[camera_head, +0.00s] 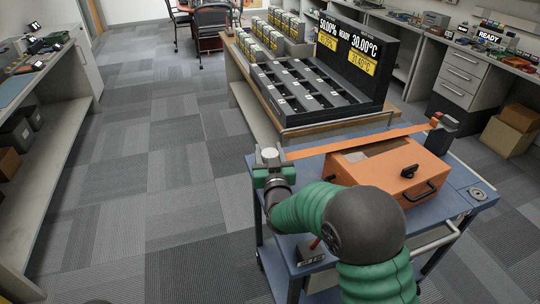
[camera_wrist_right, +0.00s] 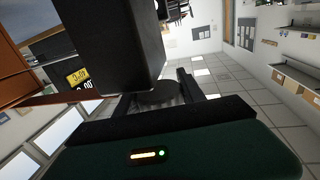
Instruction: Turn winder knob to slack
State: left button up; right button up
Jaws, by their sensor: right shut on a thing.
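My right gripper (camera_head: 268,172) is at the left end of the blue cart. In the right wrist view its two dark fingers (camera_wrist_right: 155,98) stand either side of a dark round knob (camera_wrist_right: 157,94) and are shut on it. The knob sits at the end of a black block-shaped winder housing (camera_wrist_right: 115,45). In the head view a small grey part (camera_head: 270,154) shows above the gripper; the knob cannot be made out there. An orange strap (camera_head: 360,142) runs from this end to a grey post (camera_head: 444,132) at right. My left gripper is not in view.
An orange case (camera_head: 375,184) with a black handle lies under the strap on the blue cart (camera_head: 466,187). Behind it, a wooden table bears a black compartment tray (camera_head: 300,112) and a display panel (camera_head: 345,52). Carpeted floor (camera_head: 170,180) is clear at left.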

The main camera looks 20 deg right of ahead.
jog(key=shift+r, duration=0.1)
jog(key=o, duration=1.4)
jog(key=shift+w, duration=0.15)
jog(key=shift+c, duration=0.2)
jog(key=s+a+b, duration=0.2)
jog(key=s+b, duration=0.5)
jog(key=s, duration=0.9)
jog(key=shift+s+a+f+b, duration=0.2)
jog(key=shift+s+a+b, duration=0.05)
jog(key=shift+s+b, duration=0.1)
